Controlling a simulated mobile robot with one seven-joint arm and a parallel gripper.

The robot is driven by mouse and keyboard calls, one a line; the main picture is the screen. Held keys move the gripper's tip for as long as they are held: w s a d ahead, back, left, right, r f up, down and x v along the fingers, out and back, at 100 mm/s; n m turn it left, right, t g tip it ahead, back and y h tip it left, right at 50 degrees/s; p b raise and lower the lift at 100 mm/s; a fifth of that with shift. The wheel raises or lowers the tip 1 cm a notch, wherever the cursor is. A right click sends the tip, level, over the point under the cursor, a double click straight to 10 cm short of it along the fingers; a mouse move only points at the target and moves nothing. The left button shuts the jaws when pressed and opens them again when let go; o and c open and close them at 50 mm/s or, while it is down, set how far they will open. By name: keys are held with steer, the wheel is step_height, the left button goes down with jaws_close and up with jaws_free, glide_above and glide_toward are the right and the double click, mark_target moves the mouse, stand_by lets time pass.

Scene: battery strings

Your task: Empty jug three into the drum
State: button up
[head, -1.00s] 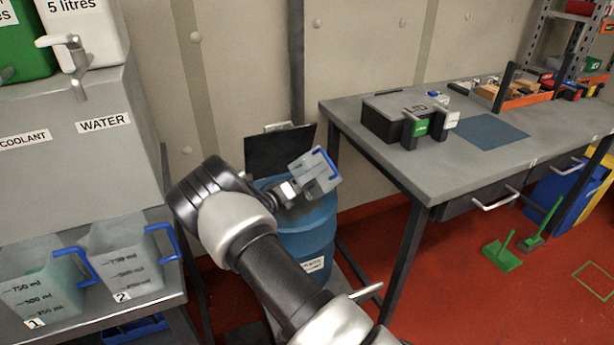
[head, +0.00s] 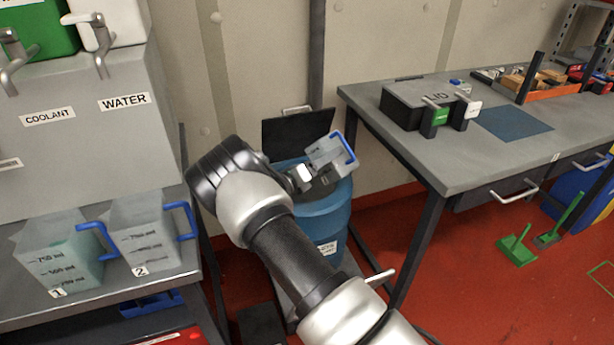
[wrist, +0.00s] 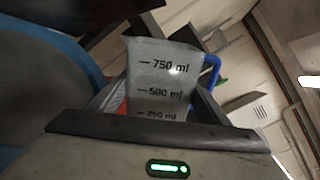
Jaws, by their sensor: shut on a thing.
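My gripper (head: 312,180) is shut on a clear grey jug (head: 328,153) with a blue handle. The jug is tilted above the open top of the blue drum (head: 322,222). In the wrist view the jug (wrist: 160,75) shows 750, 500 and 250 ml marks; its number is not visible and I cannot tell whether liquid is in it. The drum's blue side (wrist: 60,45) shows at the left of the wrist view. The drum's dark lid (head: 297,134) stands open behind it. My arm hides part of the drum's left side.
Jug one (head: 62,255) and jug two (head: 145,235) stand on the bench at left, under the coolant and water labels. A grey table (head: 440,160) with a black box (head: 400,108) stands right of the drum.

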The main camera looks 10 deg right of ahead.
mark_target(317, 148)
steer(key=shift+r, duration=0.25)
steer(key=shift+w+r+n+p, duration=0.1)
steer(key=shift+r+n+p, duration=0.35)
steer(key=shift+n+p, duration=0.25)
stand_by(0.8)
steer(key=shift+w+a+r+n+p, duration=0.1)
steer(key=shift+r+n+p, duration=0.4)
steer(key=shift+n+p, duration=0.25)
steer(key=shift+r, duration=0.1)
stand_by(0.6)
steer(key=shift+w+a+r+n+p, duration=0.15)
steer(key=shift+r+n+p, duration=0.2)
steer(key=shift+n, duration=0.3)
steer(key=shift+r, duration=0.1)
stand_by(0.7)
steer(key=shift+w+a+r+n+p, duration=0.2)
steer(key=shift+r+n+p, duration=0.3)
steer(key=shift+n, duration=0.4)
